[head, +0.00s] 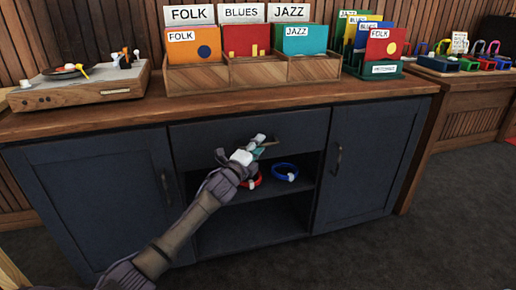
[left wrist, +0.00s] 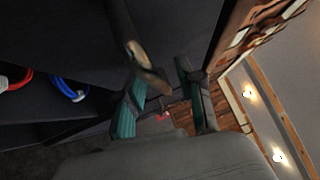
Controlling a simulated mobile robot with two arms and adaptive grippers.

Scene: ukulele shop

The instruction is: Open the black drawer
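The black drawer (head: 302,128) is the wide dark panel at the top middle of the cabinet, above an open shelf. It looks closed. Its handle shows in the left wrist view (left wrist: 146,64) as a metal bar; in the head view my gripper mostly covers it. My left gripper (head: 262,148) is in front of the drawer at the handle. In the left wrist view its two teal fingers (left wrist: 163,90) stand apart, with the handle's end near and between their tips. I cannot tell if either finger touches it. My right gripper is in neither view.
Cabinet doors stand left (head: 95,190) and right (head: 372,165) of the drawer. A red ring (head: 251,182) and a blue ring (head: 285,172) lie on the shelf below. A record player (head: 80,88) and wooden record bins (head: 250,72) stand on the countertop (head: 130,121).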

